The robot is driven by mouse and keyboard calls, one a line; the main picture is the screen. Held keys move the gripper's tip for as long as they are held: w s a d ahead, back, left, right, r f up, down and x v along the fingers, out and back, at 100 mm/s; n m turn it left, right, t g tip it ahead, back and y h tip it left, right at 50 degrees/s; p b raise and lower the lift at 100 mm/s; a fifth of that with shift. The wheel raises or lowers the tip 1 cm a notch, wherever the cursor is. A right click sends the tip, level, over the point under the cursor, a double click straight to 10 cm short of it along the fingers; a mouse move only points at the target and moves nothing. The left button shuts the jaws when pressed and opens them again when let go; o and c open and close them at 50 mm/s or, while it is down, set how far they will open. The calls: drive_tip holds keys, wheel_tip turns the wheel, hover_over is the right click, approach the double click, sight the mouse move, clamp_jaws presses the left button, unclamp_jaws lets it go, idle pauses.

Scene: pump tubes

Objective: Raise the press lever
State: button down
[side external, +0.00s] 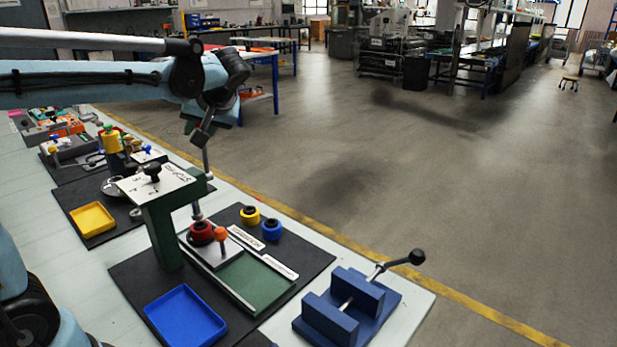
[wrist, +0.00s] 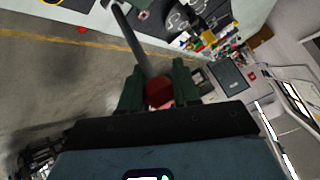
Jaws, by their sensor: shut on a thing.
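The press (side external: 165,225) is a green frame with a white top plate, standing on a black mat. Its grey lever (side external: 206,160) rises steeply from behind the top plate to my gripper (side external: 203,130). In the wrist view the lever's rod (wrist: 138,45) runs away to the upper left from a red knob (wrist: 159,92). My gripper's green fingers (wrist: 158,88) are on both sides of the knob, shut on it. The knob is hidden by the gripper in the side view. Under the press's ram stands a red ring-shaped part (side external: 201,232).
An orange-knobbed clamp (side external: 221,236) stands beside the red part. Yellow (side external: 250,216) and blue (side external: 271,229) parts sit behind. A blue tray (side external: 186,316) and a blue vise (side external: 347,307) are in front; a yellow tray (side external: 91,219) is left. The floor beyond the table is open.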

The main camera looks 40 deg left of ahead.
drive_tip(key=shift+d, duration=0.3)
drive_tip(key=c, duration=0.8)
unclamp_jaws()
drive_tip(key=v, duration=1.2)
drive_tip(key=shift+d+f, duration=0.15)
drive_tip(key=s+d+f+m+t+h, duration=0.2)
drive_tip(key=f+m+h, duration=0.1)
drive_tip(key=f, duration=0.3)
drive_tip(key=s+d+f+m+t+h, duration=0.2)
drive_tip(key=s+d+f+m+h, duration=0.1)
drive_tip(key=f, duration=0.3)
drive_tip(key=s+d+f+m+t+h, duration=0.2)
drive_tip(key=f+m+h, duration=0.1)
drive_tip(key=f, duration=0.4)
drive_tip(key=shift+s+d+f+m+h, duration=0.1)
drive_tip(key=shift+s+d+m+h, duration=0.2)
drive_tip(key=shift+m, duration=0.5)
